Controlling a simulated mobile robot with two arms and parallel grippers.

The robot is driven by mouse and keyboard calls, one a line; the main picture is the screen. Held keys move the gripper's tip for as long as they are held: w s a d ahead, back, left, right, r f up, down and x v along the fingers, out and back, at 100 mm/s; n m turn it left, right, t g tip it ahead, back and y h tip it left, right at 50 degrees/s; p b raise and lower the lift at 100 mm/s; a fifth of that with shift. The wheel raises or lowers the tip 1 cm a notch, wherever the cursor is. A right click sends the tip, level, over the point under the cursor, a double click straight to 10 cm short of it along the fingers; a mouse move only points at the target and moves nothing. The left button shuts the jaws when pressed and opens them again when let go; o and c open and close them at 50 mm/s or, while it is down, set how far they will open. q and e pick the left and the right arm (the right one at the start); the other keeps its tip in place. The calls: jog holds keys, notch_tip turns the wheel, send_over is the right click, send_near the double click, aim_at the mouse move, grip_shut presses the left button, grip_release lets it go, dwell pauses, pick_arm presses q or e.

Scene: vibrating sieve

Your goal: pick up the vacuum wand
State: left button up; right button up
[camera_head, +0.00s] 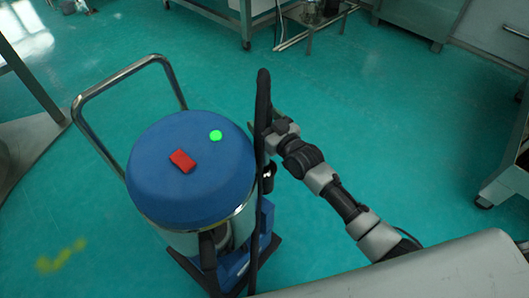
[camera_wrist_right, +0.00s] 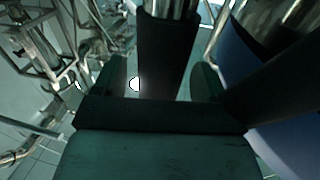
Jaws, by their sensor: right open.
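The vacuum wand (camera_head: 261,165) is a long dark tube standing nearly upright at the right side of the blue-topped vacuum (camera_head: 165,203). My right gripper (camera_head: 268,130) reaches in from the lower right and is at the upper part of the wand, partly hidden behind it. In the right wrist view, my right gripper (camera_wrist_right: 160,78) is open, with one finger on each side of a dark tube (camera_wrist_right: 166,48) that looks like the wand. Gaps show between the tube and the fingers. My left gripper is not in view.
The vacuum has a chrome push handle (camera_head: 121,79) at its left, and a red switch (camera_head: 182,161) and green button (camera_head: 216,135) on top. A grey surface (camera_head: 440,268) fills the lower right. Open green floor (camera_head: 400,120) lies to the right; metal tables stand around the edges.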

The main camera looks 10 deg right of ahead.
jog(key=shift+w+a, duration=0.1)
jog(key=shift+w, duration=0.1)
jog(key=c, duration=0.9)
jog(key=shift+r, duration=0.1)
jog(key=shift+c, duration=0.6)
